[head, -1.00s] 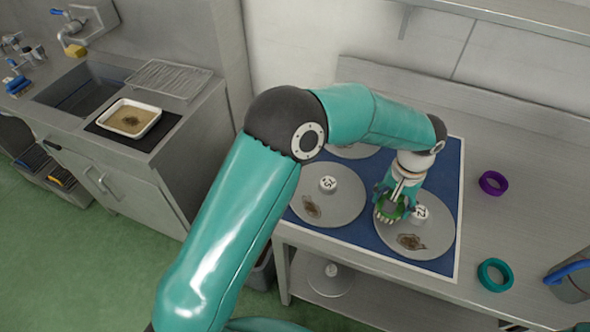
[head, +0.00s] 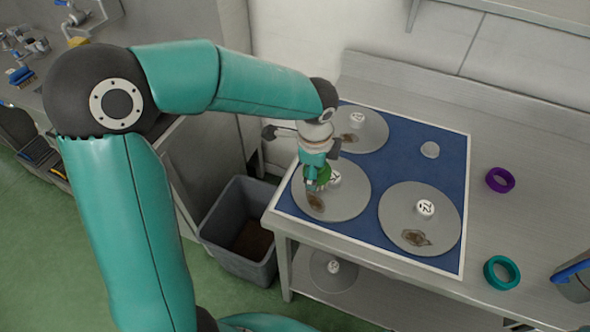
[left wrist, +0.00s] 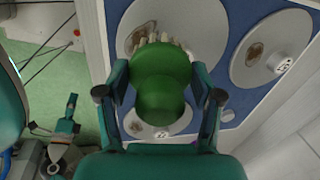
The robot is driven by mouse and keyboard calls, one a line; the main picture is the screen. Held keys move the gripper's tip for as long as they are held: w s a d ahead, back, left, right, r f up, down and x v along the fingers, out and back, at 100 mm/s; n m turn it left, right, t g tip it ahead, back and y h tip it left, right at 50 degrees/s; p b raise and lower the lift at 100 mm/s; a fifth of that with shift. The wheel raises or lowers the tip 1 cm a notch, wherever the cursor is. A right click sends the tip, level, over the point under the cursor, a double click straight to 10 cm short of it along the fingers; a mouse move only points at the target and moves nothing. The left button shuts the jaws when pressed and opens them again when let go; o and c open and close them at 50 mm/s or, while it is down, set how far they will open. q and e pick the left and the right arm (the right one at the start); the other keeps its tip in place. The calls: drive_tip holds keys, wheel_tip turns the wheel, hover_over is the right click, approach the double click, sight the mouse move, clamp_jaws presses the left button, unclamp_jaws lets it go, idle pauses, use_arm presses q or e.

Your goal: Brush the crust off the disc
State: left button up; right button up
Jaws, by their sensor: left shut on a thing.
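My left gripper (head: 316,182) is shut on a green brush (left wrist: 160,80) with pale bristles (left wrist: 163,40). It holds the brush over the left disc (head: 352,205), close to that disc's white numbered knob (head: 334,178). The left disc's brown crust (head: 316,201) shows just in front of the brush. I cannot tell whether the bristles touch the disc. A right disc (head: 400,205) bears a crust (head: 415,238) and a knob marked 72 (head: 425,207). A back disc (head: 376,130) also bears a crust (head: 350,137). My right gripper (left wrist: 58,125) shows small in the left wrist view; its jaws are unclear.
The discs lie on a blue mat (head: 375,218) on a steel bench. A small pale round piece (head: 430,149) lies on the mat. Purple (head: 500,179) and teal (head: 501,272) rings lie at right. A grey bin (head: 240,222) stands left of the bench. Another disc (head: 325,272) lies on the lower shelf.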

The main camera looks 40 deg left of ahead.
use_arm(q)
drive_tip(key=s+a+m, duration=0.3)
drive_tip(key=b, duration=0.5)
hover_over(303, 193)
drive_tip(key=s, duration=0.1)
drive_tip(key=shift+m+h, duration=0.4)
drive_tip(key=shift+s+a+f, duration=0.1)
drive_tip(key=shift+f, duration=1.25)
drive_tip(key=shift+s+f, duration=0.1)
drive_tip(key=shift+f, duration=1.2)
drive_tip(key=shift+w+f+b, duration=0.15)
drive_tip(key=shift+f+b, duration=0.5)
drive_tip(key=shift+f, duration=0.25)
